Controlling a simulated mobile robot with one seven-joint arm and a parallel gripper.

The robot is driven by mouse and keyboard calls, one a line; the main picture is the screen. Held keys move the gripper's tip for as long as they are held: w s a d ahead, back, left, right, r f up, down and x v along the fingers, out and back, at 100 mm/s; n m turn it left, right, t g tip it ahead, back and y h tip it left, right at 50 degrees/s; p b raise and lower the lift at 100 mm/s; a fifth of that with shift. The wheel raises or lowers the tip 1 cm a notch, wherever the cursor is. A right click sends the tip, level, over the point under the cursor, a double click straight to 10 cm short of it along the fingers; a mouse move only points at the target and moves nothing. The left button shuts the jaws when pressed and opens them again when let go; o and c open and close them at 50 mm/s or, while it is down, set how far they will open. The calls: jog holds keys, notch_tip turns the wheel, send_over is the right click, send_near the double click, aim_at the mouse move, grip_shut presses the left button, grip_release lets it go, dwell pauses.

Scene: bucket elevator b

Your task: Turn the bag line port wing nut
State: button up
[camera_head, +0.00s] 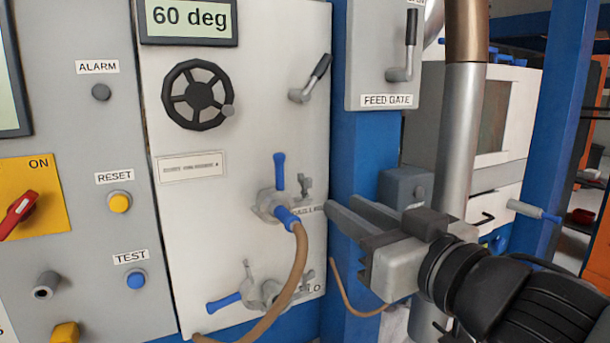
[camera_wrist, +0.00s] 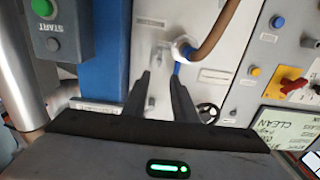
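The upper port (camera_head: 268,205) on the pale panel has a blue lever (camera_head: 279,172) pointing up and a blue-ended brown hose (camera_head: 297,255) attached. A small grey wing nut (camera_head: 305,186) stands just right of it, above a partly covered label that I cannot read surely. My gripper (camera_head: 340,203) is open and empty, to the right of this wing nut and apart from it in the head view. In the wrist view my gripper's two fingers (camera_wrist: 160,78) are spread, with a blurred grey fitting (camera_wrist: 159,52) beyond the gap.
A lower port (camera_head: 272,292) has a blue lever (camera_head: 223,301) pointing left and grey fittings. A black handwheel (camera_head: 198,95) and a crank handle (camera_head: 311,80) sit higher. The blue post (camera_head: 357,150) and feed gate box (camera_head: 382,55) stand close right of the panel.

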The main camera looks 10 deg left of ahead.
aim_at(311, 185)
jog(key=b+x, duration=0.2)
jog(key=x, duration=1.2)
jog(key=shift+w+a, duration=0.2)
jog(key=shift+w, duration=0.15)
grip_shut()
